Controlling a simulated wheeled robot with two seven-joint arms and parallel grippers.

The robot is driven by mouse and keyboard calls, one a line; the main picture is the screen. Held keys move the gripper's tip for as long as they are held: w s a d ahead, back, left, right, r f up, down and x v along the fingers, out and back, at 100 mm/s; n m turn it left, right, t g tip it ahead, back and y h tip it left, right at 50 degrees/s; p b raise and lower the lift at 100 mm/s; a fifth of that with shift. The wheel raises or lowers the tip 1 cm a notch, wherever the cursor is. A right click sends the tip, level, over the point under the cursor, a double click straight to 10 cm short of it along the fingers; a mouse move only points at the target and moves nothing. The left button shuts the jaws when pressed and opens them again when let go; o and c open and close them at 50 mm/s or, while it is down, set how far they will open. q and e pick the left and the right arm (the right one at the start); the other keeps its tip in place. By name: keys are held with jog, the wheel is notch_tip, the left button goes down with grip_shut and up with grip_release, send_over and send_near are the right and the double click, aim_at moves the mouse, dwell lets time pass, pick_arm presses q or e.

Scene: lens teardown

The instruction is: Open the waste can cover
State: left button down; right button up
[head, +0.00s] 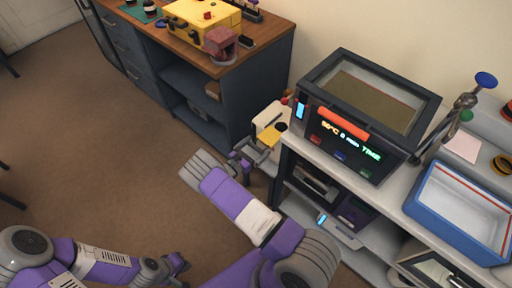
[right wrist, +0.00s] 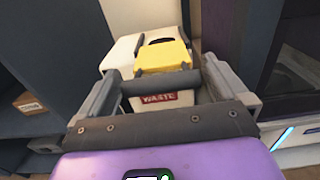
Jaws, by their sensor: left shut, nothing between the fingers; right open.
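The white waste can (head: 272,116) stands on the floor between the wooden-topped desk and the grey bench. Its yellow cover (head: 268,136) faces my right arm. In the right wrist view the yellow cover (right wrist: 162,56) lies over the front of the top, with a dark round spot behind it, and a red WASTE label (right wrist: 160,98) shows below. My right gripper (head: 250,152) is open in front of the can, its fingers at either side of the cover in the wrist view. A dark bar crosses below the cover. I cannot tell whether they touch. My left gripper (head: 178,264) is shut and empty, low over the floor.
The grey bench (head: 400,208) on the right carries a heating device (head: 345,125) and a blue tray (head: 462,212). The blue desk (head: 195,75) at the back holds a yellow case (head: 195,20).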

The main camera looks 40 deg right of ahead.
jog(key=p+v, duration=0.1)
jog(key=v, duration=0.6)
jog(key=shift+s, duration=0.1)
jog(key=s+f+m+g+y+p, duration=0.1)
jog(key=s+f+m+g+y, duration=0.5)
jog(key=s, duration=0.7)
jog(key=s+a+f+m+g+y+p, duration=0.1)
jog(key=s+a+f+m+g+y, duration=0.3)
jog(key=s+a+y, duration=0.4)
jog(key=s+a+r+m+y+p, duration=0.1)
jog(key=s+a+r+m+y, duration=0.15)
jog(key=a+m+y, duration=0.35)
jog(key=w+a+r+m+t+y+p, duration=0.1)
jog(key=w+a+r+m+t, duration=0.1)
jog(key=a+r+m+t, duration=0.2)
notch_tip(320, 180, up, 2)
jog(key=m+t, duration=0.2)
jog(key=m, duration=0.1)
jog(key=shift+w+a+r+t+y, duration=0.2)
jog(key=shift+w+t+y, duration=0.1)
jog(key=shift+w+y, duration=0.1)
